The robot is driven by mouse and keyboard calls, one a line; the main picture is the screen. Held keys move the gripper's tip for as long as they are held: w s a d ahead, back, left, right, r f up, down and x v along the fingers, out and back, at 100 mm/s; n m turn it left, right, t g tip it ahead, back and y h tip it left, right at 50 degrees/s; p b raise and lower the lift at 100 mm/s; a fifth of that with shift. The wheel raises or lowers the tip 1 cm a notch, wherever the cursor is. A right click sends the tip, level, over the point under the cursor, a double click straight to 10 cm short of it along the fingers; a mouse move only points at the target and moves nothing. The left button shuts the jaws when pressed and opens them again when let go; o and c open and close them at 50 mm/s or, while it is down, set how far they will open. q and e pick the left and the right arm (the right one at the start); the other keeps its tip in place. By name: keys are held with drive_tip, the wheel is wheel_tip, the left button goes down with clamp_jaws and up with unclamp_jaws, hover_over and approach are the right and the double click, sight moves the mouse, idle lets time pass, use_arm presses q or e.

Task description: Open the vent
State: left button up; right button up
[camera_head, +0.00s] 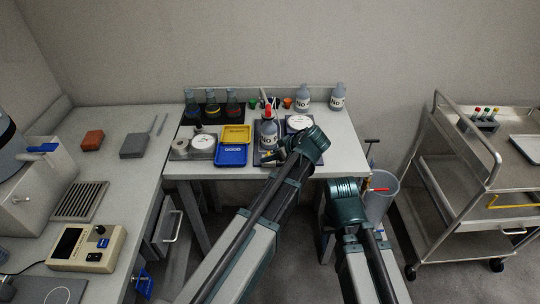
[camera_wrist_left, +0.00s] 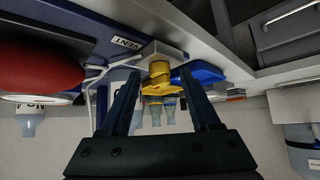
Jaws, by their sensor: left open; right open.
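The yellow vent valve (camera_wrist_left: 158,80) sits on a white block (camera_wrist_left: 163,50), beside a dark blue panel with a VENT label (camera_wrist_left: 125,43) that appears upside down in the left wrist view. My left gripper (camera_wrist_left: 160,92) is open, with a finger on either side of the valve in that view; I cannot tell whether they touch it. In the head view my left gripper (camera_head: 276,156) is low over the front of the dark mat, where the arm and wrist hide the valve. My right gripper (camera_head: 345,202) is away from the table, right of my left arm; its fingertips are not clear.
A blue tray (camera_head: 231,156) and a yellow tray (camera_head: 237,133) lie left of the mat. A labelled bottle (camera_head: 269,134) stands on the mat behind the left gripper. A large red rounded thing (camera_wrist_left: 38,66) is close in the wrist view. A bucket (camera_head: 382,196) stands right of the table.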

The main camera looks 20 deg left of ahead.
use_arm(q)
clamp_jaws()
